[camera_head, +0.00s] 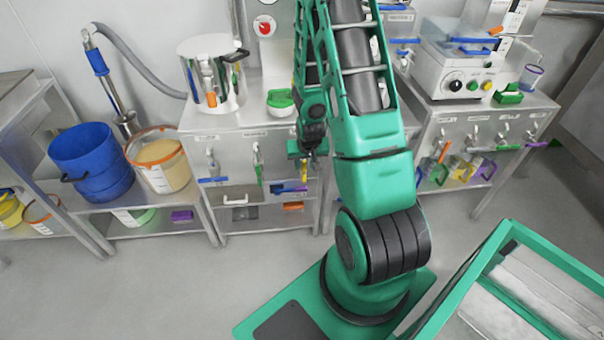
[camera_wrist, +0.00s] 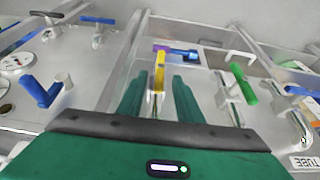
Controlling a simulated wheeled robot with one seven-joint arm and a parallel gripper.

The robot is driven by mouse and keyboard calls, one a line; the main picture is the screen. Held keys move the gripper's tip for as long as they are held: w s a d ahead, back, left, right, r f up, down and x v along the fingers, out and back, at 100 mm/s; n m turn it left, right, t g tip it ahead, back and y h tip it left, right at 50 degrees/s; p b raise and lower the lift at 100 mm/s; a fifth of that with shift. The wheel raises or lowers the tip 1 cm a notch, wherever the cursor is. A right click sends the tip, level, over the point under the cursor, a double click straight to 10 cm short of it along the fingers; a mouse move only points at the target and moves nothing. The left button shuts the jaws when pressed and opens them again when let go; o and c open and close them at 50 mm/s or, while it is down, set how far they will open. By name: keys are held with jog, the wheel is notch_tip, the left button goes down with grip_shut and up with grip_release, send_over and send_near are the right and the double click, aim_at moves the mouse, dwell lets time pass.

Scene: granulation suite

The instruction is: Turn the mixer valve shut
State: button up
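My gripper (camera_head: 308,150) is in front of the middle cabinet's front, below its top. In the wrist view its two green fingers (camera_wrist: 160,80) are apart, with a yellow lever handle (camera_wrist: 159,58) showing in line with the gap; contact is not visible. A green valve handle (camera_wrist: 243,84) stands to the right, and it also shows in the head view (camera_head: 259,176). A blue handle (camera_wrist: 41,92) lies slanted to the left. I cannot read a label naming the mixer valve.
A blue-handled valve (camera_head: 213,180) sits left of the green one. A blue bucket (camera_head: 90,160) and a tub (camera_head: 158,163) stand on the left shelf. A white machine (camera_head: 455,70) stands on the right cabinet. The floor (camera_head: 180,290) at front left is clear.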

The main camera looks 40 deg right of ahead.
aim_at(303, 172)
jog(key=x, duration=0.8)
jog(key=shift+w+f, duration=0.1)
jog(key=shift+f, duration=0.05)
grip_shut()
